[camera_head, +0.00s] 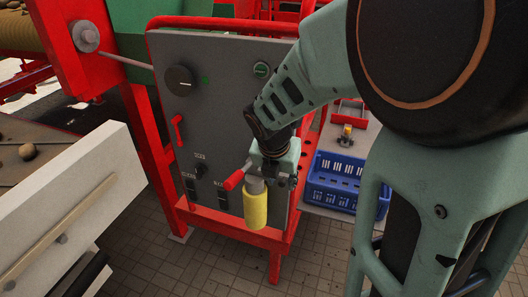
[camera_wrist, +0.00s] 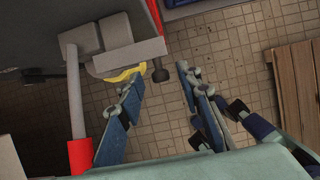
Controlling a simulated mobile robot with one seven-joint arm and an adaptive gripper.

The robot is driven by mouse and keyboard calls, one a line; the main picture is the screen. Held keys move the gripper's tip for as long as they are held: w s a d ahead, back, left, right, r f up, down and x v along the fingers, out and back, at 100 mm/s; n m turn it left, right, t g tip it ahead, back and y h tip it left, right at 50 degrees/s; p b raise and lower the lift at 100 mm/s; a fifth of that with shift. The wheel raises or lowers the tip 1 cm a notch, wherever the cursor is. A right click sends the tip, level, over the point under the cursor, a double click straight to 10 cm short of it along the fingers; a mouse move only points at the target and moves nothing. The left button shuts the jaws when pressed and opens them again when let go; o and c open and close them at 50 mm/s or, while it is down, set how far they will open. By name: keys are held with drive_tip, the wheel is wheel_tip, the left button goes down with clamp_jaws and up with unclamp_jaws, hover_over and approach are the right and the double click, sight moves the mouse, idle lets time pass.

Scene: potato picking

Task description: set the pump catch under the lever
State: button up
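The pump stands at the panel's lower right in the head view, with a yellow cylinder (camera_head: 255,208) hanging below a grey part. Its lever, with a red grip (camera_head: 233,180), tilts down to the left. In the wrist view the grey lever rod (camera_wrist: 73,95) and its red grip (camera_wrist: 80,157) run along the left.
The grey panel (camera_head: 215,115) in a red frame carries a dial, switches and a red handle (camera_head: 178,130). A blue crate (camera_head: 333,200) stands to the right. A white conveyor side (camera_head: 70,205) is at left. Tiled floor shows below, and wooden boards (camera_wrist: 295,85) at right.

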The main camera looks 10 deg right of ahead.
clamp_jaws()
idle(0.3)
drive_tip(key=w+a, duration=0.1)
drive_tip(key=a, duration=0.1)
drive_tip(key=w+a, duration=0.1)
drive_tip(key=a, duration=0.1)
drive_tip(key=shift+w+a, duration=0.1)
drive_tip(key=shift+w, duration=0.1)
drive_tip(key=shift+r, duration=0.1)
unclamp_jaws()
drive_tip(key=shift+a, duration=0.1)
